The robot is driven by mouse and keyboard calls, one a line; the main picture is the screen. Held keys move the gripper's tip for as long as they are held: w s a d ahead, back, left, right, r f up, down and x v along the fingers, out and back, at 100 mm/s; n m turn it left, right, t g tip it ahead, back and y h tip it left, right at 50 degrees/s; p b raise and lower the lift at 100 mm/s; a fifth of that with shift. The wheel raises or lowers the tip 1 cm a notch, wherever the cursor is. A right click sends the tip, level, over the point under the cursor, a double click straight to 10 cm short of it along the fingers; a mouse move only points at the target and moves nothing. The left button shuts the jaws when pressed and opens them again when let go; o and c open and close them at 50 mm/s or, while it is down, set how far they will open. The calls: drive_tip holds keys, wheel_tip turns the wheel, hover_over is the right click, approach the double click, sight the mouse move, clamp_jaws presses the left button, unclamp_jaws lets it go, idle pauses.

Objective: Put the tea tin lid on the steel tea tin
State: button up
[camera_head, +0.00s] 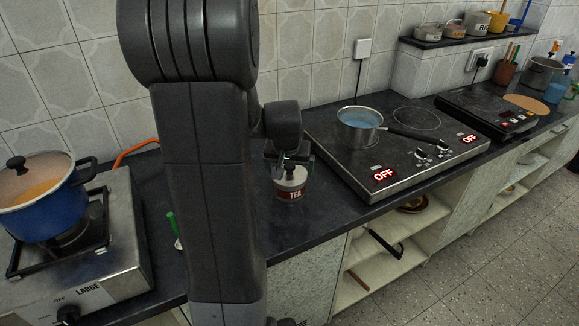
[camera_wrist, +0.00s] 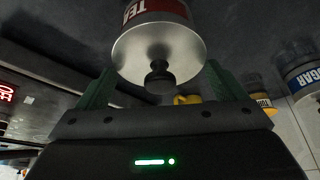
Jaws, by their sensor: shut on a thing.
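The steel tea tin (camera_head: 290,193), with a red TEA label, stands upright on the dark counter, left of the black cooktop. The tea tin lid (camera_wrist: 160,52) is a round silver disc with a black knob. In the wrist view it lies against the end of the tin (camera_wrist: 158,9), lined up with it; I cannot tell whether a small gap is left. My gripper (camera_wrist: 160,68) is shut on the lid, one green finger on each side. In the head view my gripper (camera_head: 289,160) is just above the tin, partly hidden by my arm.
A steel saucepan (camera_head: 360,124) stands on the black cooktop (camera_head: 350,165) to the right. A blue pot (camera_head: 45,205) sits on the gas stove (camera_head: 120,250) at left.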

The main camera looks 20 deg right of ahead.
drive_tip(key=shift+f, duration=0.25)
drive_tip(key=o, duration=0.7)
drive_tip(key=v, duration=1.3)
drive_tip(key=shift+r+p, duration=0.4)
drive_tip(key=shift+p, duration=0.05)
drive_tip(key=shift+s, duration=0.1)
